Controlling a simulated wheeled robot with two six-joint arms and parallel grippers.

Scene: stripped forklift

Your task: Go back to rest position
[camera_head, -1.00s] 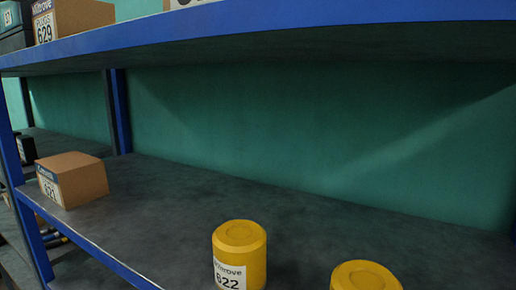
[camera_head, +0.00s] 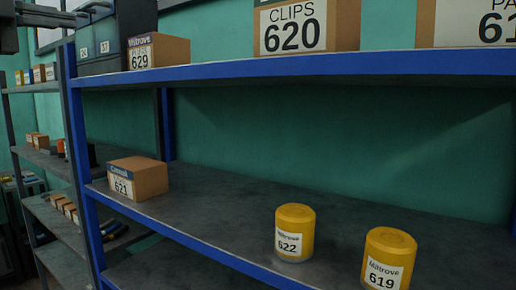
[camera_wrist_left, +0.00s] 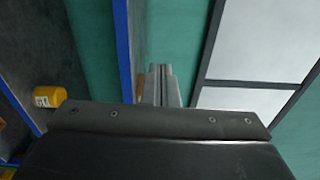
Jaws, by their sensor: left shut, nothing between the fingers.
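My left gripper (camera_wrist_left: 160,72) shows in the left wrist view with its two fingers together and nothing between them. In the head view, dark parts of my left arm show at the upper left edge, in front of the upper shelf. The gripper is raised, apart from the goods on the shelves. My right gripper is in neither view.
A blue-edged shelf (camera_head: 210,240) holds carton 621 (camera_head: 152,180) and yellow canisters 622 (camera_head: 296,222) and 619 (camera_head: 388,250). The upper shelf (camera_head: 300,70) carries carton 620 (camera_head: 335,42), carton 629 (camera_head: 172,50) and a dark case. More shelving stands at the left.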

